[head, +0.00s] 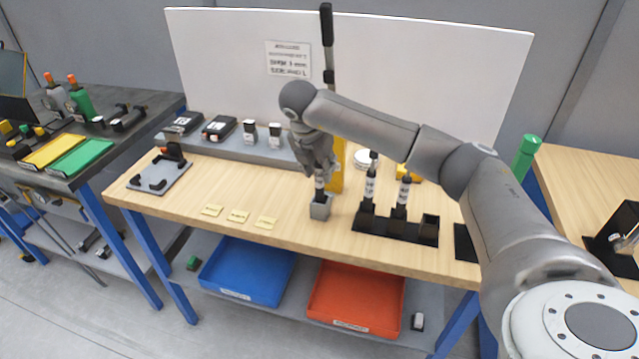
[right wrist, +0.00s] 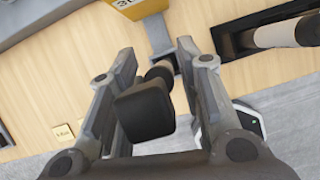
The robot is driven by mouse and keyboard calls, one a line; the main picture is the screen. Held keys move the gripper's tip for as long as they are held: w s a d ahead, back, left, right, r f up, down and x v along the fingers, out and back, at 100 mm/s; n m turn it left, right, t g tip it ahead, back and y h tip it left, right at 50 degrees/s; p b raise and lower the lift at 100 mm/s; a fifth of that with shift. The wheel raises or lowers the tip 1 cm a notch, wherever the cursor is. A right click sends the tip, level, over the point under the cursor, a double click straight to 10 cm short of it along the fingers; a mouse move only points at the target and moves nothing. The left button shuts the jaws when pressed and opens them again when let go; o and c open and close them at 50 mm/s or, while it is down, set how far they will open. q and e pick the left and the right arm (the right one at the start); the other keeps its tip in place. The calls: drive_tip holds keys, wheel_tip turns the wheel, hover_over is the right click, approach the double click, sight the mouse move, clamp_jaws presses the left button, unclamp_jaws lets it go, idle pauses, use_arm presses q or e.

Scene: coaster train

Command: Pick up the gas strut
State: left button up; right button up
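A strut with a pale labelled body (head: 320,183) stands in a small grey block (head: 320,207) on the wooden table. Its upper part is hidden by my right gripper in the head view. My right gripper (head: 318,165) points down over it. In the right wrist view the fingers (right wrist: 158,55) are spread on both sides of a black end piece (right wrist: 145,108), with a gap on the right; contact on the left is unclear. Two similar black-and-white struts (head: 369,185) (head: 402,195) stand in a black rack (head: 375,225). My left gripper is out of view.
A yellow post (head: 338,170) stands just behind the grey block. A grey fixture (head: 160,178) and small yellow labels (head: 238,215) lie to the left. A blue bin (head: 245,270) and a red bin (head: 355,300) sit on the lower shelf. A white board (head: 430,60) stands behind.

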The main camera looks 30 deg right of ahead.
clamp_jaws()
drive_tip(key=shift+w+r, duration=0.1)
drive_tip(key=shift+r, duration=0.05)
